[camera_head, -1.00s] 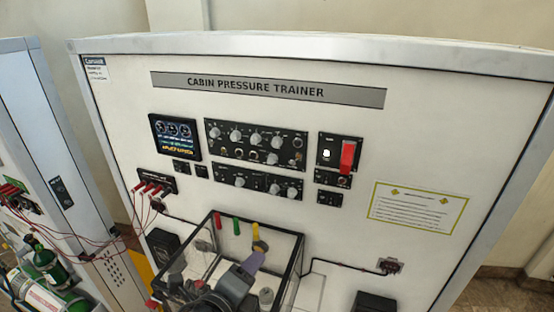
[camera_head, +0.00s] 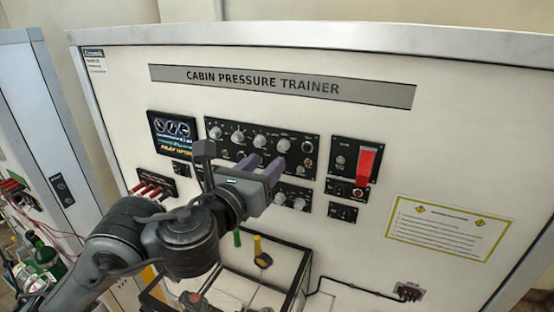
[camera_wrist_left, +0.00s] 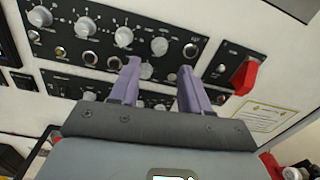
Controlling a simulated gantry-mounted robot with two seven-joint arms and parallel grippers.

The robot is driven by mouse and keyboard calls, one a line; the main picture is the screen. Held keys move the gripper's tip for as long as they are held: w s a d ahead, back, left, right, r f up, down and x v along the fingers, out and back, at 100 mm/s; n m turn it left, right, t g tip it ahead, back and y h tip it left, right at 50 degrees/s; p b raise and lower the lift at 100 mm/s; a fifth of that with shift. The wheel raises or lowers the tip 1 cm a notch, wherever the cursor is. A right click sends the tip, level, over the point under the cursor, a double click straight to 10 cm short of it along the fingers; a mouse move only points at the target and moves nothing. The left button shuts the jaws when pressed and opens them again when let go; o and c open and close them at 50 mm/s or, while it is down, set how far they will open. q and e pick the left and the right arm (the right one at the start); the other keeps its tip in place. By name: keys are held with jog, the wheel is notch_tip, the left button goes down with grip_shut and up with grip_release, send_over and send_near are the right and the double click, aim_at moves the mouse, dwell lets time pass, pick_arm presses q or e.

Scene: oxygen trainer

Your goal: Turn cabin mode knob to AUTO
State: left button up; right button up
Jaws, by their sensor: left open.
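The upper black control panel (camera_head: 306,164) carries a row of grey knobs; the labels are too small to read, so I cannot tell which is the cabin mode knob. The row's rightmost large knob (camera_head: 284,146) also shows in the left wrist view (camera_wrist_left: 159,46). A lower panel has more knobs (camera_head: 299,203), partly hidden behind my gripper. My left gripper (camera_head: 263,166) is open, its two purple fingers pointing at the panels. In the left wrist view the fingers (camera_wrist_left: 159,70) stand apart, with a small knob (camera_wrist_left: 146,71) seen between them. No contact is evident. My right gripper is not in view.
A red switch guard (camera_head: 366,166) sits on a small panel to the right. A display (camera_head: 173,132) and red connectors (camera_head: 151,190) are on the left. A clear-walled box (camera_head: 301,275) stands below the panels. The board's right side around the notice (camera_head: 449,227) is clear.

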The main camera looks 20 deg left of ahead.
aim_at(280, 148)
pick_arm(q)
jog(key=shift+w+d, duration=0.15)
jog(key=shift+w, duration=1.45)
jog(key=shift+w+d, duration=0.1)
jog(key=shift+w, duration=1.45)
grip_shut()
